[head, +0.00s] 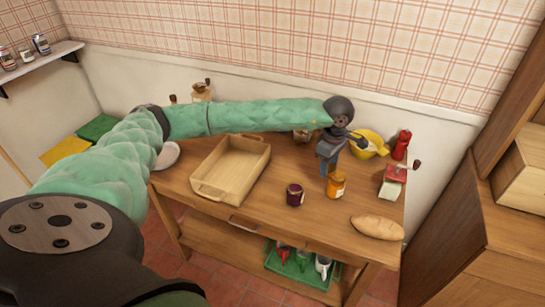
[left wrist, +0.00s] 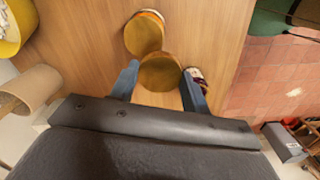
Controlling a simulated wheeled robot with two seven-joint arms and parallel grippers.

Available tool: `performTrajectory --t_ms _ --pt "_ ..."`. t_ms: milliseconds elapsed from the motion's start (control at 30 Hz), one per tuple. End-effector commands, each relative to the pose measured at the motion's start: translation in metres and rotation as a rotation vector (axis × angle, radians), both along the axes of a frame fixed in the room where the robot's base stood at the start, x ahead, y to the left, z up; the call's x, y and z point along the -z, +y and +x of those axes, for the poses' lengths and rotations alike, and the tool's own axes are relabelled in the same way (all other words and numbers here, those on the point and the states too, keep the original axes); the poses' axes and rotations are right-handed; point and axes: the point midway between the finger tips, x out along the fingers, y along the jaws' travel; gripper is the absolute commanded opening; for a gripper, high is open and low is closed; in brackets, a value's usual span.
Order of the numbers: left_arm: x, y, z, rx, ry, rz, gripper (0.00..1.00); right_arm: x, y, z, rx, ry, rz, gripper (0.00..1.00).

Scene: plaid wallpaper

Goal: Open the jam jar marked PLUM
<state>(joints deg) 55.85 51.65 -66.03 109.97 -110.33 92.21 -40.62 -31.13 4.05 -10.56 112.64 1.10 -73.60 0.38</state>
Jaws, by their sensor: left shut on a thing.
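A dark purple jar (head: 294,195) stands upright on the table; its lettering is too small to read. Its top looks dark, with no gold lid. A sliver of what seems the same jar (left wrist: 197,84) shows beside a finger in the left wrist view. An orange jar (head: 337,187) with a gold lid stands right of it, its top showing in the left wrist view (left wrist: 144,34). My left gripper (head: 331,172) points down above the table, right of the dark jar. Its fingers are shut on a round gold lid (left wrist: 160,73). My right gripper is out of view.
A wooden tray (head: 232,165) lies left of the jars. A loaf (head: 377,227) lies at the front right. A yellow bowl (head: 371,142), a red grinder (head: 394,179) and a red bottle (head: 401,145) stand at the back right. Bare tabletop surrounds the dark jar.

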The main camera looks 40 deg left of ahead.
Motion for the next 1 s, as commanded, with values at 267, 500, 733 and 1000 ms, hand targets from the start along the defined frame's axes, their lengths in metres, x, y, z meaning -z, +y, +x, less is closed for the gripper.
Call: performTrajectory --t_ms 267,500,733,1000 --pt "0.001 0.028 0.003 -0.532 0.012 0.001 0.19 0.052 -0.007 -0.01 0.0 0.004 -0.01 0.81" --pt "0.004 0.05 0.005 -0.949 0.017 0.006 0.19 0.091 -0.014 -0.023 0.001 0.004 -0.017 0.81" --pt "0.007 0.062 0.005 -1.162 0.017 0.01 0.19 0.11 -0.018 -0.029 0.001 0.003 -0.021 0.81" --pt "0.019 0.09 0.003 -1.199 0.019 0.014 0.19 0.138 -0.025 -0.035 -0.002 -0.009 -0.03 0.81"
